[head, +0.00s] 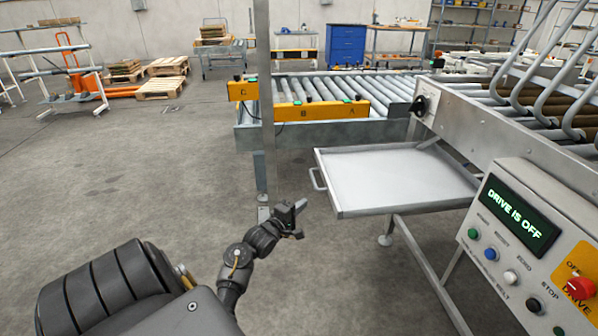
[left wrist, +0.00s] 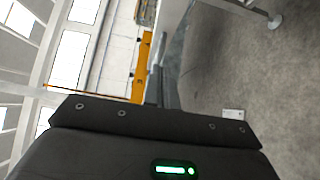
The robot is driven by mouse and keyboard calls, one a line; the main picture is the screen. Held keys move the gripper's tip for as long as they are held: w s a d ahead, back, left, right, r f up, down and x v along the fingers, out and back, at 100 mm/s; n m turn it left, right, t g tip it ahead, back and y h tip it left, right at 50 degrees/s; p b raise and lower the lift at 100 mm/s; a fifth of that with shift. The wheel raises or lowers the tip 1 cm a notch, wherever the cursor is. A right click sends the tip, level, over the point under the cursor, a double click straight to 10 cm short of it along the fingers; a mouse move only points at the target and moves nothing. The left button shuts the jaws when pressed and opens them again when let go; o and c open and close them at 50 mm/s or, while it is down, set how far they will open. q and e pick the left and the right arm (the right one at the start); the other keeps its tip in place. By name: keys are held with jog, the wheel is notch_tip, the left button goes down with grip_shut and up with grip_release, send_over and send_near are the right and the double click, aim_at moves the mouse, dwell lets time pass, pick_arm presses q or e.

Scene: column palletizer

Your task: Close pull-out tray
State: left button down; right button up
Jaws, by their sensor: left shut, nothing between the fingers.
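The pull-out tray (head: 400,178) is a shallow, empty grey metal tray in the head view. It sticks out to the left from under the machine frame. Its bar handle (head: 317,178) is on the left end. My left gripper (head: 301,206) is shut and empty, below and left of the handle, apart from it in the picture. I cannot make out the tray handle there. My right gripper is in neither view.
A control panel (head: 525,240) reading "DRIVE IS OFF" stands at the right. A roller conveyor (head: 320,95) with yellow plates (head: 320,110) lies behind the tray. A vertical metal post (head: 264,130) stands left of the tray. The floor at the left is open.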

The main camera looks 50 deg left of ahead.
aim_at(328, 191)
pick_arm(q)
jog(key=w, duration=0.5)
jog(key=w+d, duration=0.1)
jog(key=w, duration=0.2)
jog(key=shift+b, duration=0.4)
jog(key=shift+w+d, duration=0.15)
jog(key=shift+w, duration=0.05)
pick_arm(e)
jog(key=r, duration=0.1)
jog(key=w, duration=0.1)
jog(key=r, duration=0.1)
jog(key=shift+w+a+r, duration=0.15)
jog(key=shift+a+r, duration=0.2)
pick_arm(q)
jog(key=shift+w+d, duration=0.1)
